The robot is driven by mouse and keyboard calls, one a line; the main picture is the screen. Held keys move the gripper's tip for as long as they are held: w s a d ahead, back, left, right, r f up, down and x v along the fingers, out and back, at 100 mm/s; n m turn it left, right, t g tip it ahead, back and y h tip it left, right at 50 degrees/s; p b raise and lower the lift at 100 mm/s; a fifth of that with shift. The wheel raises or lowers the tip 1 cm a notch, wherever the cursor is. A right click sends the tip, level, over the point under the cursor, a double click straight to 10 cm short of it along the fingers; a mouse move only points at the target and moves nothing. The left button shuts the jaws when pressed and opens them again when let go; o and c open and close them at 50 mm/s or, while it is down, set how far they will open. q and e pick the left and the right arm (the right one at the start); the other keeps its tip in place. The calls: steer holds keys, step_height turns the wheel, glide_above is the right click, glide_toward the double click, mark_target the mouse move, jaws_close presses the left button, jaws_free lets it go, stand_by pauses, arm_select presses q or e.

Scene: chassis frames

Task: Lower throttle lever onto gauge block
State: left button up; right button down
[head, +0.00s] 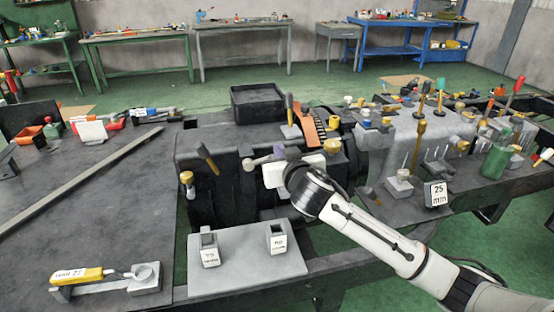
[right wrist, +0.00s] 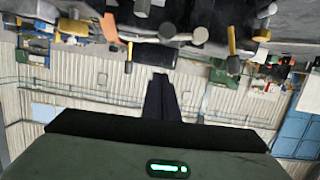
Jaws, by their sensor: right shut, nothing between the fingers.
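Two grey gauge blocks stand on a pale plate (head: 240,268) at the front: one marked 75 (head: 209,248) and one that seems marked 50 (head: 278,238). Several levers rise from the dark machine; I cannot tell which is the throttle lever. My right gripper (right wrist: 160,80) is shut and empty. In the head view its hand is by the machine's top, fingers largely hidden. My left gripper is out of view.
A yellow-handled tool (head: 78,275) lies at the front left. A long grey bar (head: 85,178) crosses the left table. A black bin (head: 257,102) stands behind the machine. A green bottle (head: 497,158) and many upright levers crowd the right.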

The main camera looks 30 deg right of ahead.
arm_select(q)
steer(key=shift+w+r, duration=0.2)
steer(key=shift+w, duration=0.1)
arm_select(e)
steer(key=w+d+f, duration=0.1)
steer(key=w+f, duration=0.2)
steer(key=f, duration=0.2)
steer(key=shift+w, duration=0.25)
